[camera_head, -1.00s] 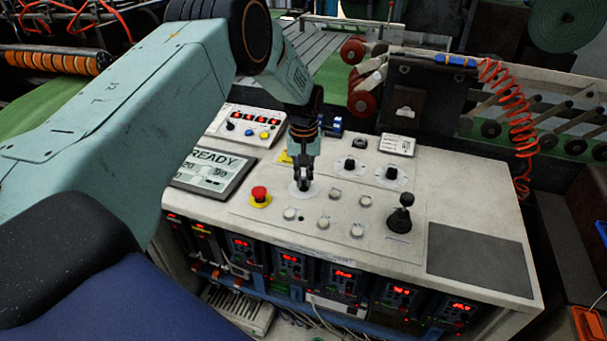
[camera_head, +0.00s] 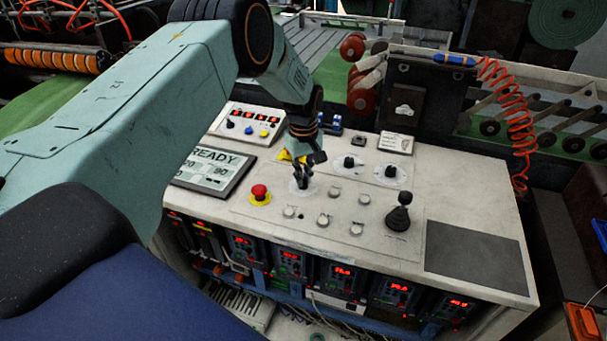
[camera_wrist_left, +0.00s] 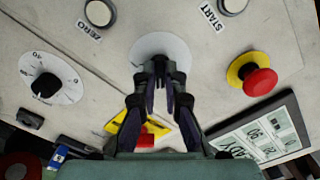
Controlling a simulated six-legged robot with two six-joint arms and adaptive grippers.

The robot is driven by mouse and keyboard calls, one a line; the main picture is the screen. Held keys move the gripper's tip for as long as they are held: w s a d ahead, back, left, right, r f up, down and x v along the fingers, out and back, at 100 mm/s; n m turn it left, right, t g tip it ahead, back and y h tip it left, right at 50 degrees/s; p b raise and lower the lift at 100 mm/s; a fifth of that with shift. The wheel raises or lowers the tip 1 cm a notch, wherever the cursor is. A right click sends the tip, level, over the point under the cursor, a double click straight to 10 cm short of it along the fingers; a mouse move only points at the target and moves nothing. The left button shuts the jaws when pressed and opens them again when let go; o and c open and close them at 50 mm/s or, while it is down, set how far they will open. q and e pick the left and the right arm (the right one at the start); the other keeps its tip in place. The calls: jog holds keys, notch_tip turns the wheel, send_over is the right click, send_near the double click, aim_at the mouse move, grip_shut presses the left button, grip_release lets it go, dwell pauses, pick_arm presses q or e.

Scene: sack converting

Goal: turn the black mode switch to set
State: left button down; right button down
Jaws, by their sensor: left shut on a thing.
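The black mode switch sits on a pale round plate (camera_head: 300,190) on the control panel, between the red emergency button and the small round buttons. My left gripper (camera_head: 305,180) is over it with its fingers down on the plate. In the left wrist view my left gripper (camera_wrist_left: 160,72) has its two fingertips close together at the middle of the round plate (camera_wrist_left: 160,45). It is shut on the mode switch, which is mostly hidden between the fingertips. The lettering around the switch cannot be read. My right gripper is not in view.
A red emergency button (camera_head: 260,193) stands just left of the plate, with a READY display (camera_head: 213,170) beyond it. Two dials (camera_head: 349,163) and a black joystick (camera_head: 399,215) are to the right. Small white buttons (camera_head: 323,220) lie close by.

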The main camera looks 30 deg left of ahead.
pick_arm(q)
jog(key=c, duration=1.4)
grip_release()
jog(key=shift+a, duration=0.1)
jog(key=shift+c, duration=0.2)
notch_tip(320, 180, up, 12)
